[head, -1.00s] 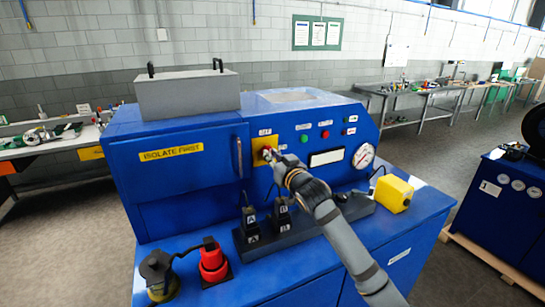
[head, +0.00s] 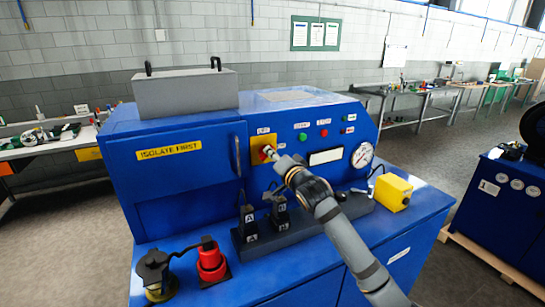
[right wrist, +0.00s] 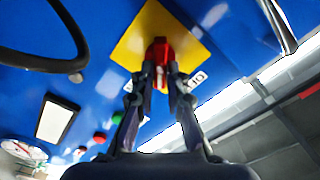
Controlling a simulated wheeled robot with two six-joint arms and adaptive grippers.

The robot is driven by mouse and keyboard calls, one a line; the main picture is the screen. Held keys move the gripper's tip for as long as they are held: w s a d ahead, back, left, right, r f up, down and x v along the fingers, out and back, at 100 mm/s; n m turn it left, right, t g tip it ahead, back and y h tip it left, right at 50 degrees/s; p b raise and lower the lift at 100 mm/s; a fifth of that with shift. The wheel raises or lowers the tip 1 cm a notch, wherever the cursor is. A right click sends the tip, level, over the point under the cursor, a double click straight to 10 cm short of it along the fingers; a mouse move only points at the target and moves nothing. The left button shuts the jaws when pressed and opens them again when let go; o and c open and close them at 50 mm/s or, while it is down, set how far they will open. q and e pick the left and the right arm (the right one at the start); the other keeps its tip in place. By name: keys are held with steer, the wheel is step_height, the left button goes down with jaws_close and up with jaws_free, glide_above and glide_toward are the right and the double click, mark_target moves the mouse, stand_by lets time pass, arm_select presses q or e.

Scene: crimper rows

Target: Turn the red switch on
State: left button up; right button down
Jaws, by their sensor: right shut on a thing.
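The red switch (right wrist: 159,50) sits on a yellow plate (right wrist: 132,47) on the blue machine's panel. In the head view the yellow plate (head: 258,143) is left of the panel's buttons, and my gripper partly covers the switch. My right gripper (right wrist: 160,75) is shut on the red switch, its two fingers on either side of the handle. In the head view my right gripper (head: 270,153) reaches the switch from the lower right. A label beside the plate is partly hidden by a finger in the wrist view. My left gripper is not in view.
The blue machine (head: 190,200) carries a grey box (head: 187,93) on top. A gauge (head: 362,155), a green button (head: 303,138) and a yellow box (head: 393,192) are to the right. Black blocks (head: 250,225) and a red connector (head: 211,262) stand on the ledge below.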

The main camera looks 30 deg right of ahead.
steer(key=shift+f+m+b, duration=0.15)
steer(key=shift+m+b, duration=0.85)
steer(key=shift+m, duration=2.8)
steer(key=c, duration=1.7)
jaws_free()
steer(key=o, duration=0.3)
steer(key=shift+w, duration=0.2)
steer(key=shift+o, duration=0.2)
steer(key=shift+s+a, duration=0.15)
steer(key=shift+s, duration=1.75)
steer(key=shift+s+a, duration=0.1)
steer(key=shift+s, duration=1.75)
